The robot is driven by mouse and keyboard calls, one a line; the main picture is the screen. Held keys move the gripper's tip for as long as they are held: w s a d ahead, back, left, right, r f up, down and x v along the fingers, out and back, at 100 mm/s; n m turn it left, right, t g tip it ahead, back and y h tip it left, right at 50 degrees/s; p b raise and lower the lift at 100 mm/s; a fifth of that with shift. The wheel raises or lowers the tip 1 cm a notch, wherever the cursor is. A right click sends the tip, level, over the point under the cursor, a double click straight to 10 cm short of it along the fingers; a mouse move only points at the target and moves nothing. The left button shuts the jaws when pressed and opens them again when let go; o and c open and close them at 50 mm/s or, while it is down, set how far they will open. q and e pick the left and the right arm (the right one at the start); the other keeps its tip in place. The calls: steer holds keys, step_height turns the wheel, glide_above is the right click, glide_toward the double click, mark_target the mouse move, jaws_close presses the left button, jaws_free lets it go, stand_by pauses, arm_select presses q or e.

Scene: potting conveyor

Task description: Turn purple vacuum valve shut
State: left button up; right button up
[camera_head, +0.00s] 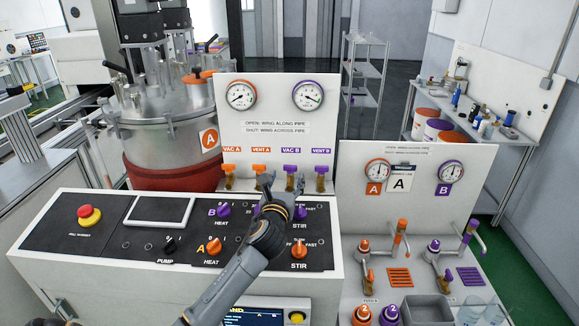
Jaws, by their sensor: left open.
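The purple VAC B valve (291,169) is on the white upright panel (275,110), on a brass pipe stub below the purple-rimmed gauge (308,95). A second purple valve, VENT B (321,170), is to its right. The VAC B wing is small here, and I cannot tell for sure whether it lies along or across its pipe. My left gripper (275,192) is open, just below and left of the VAC B valve, over the console's back edge. Its dark fingers show no object between them, and contact with the valve cannot be made out. My right gripper is not in view.
Orange VAC A (230,170) and VENT A (259,170) valves stand close on the left. The sloped console (60,240) carries knobs and a red stop button (89,215). A steel vessel (170,135) is behind left. A lower panel with taps (401,240) is right.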

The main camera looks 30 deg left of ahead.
mark_target(290, 167)
arm_select(q)
steer(key=x, duration=0.4)
steer(key=shift+r+p, duration=0.1)
steer(key=shift+p, duration=0.2)
steer(key=shift+w+a, duration=0.2)
steer(key=shift+w, duration=0.3)
steer(key=shift+w+a, duration=0.1)
steer(key=shift+w, duration=0.1)
steer(key=shift+c, duration=1.1)
steer(key=shift+s, duration=0.1)
steer(key=c, duration=0.9)
steer(key=shift+c, duration=0.2)
steer(key=shift+n+g+y+b, duration=0.6)
steer(key=shift+n+y, duration=0.2)
steer(key=shift+y, duration=0.3)
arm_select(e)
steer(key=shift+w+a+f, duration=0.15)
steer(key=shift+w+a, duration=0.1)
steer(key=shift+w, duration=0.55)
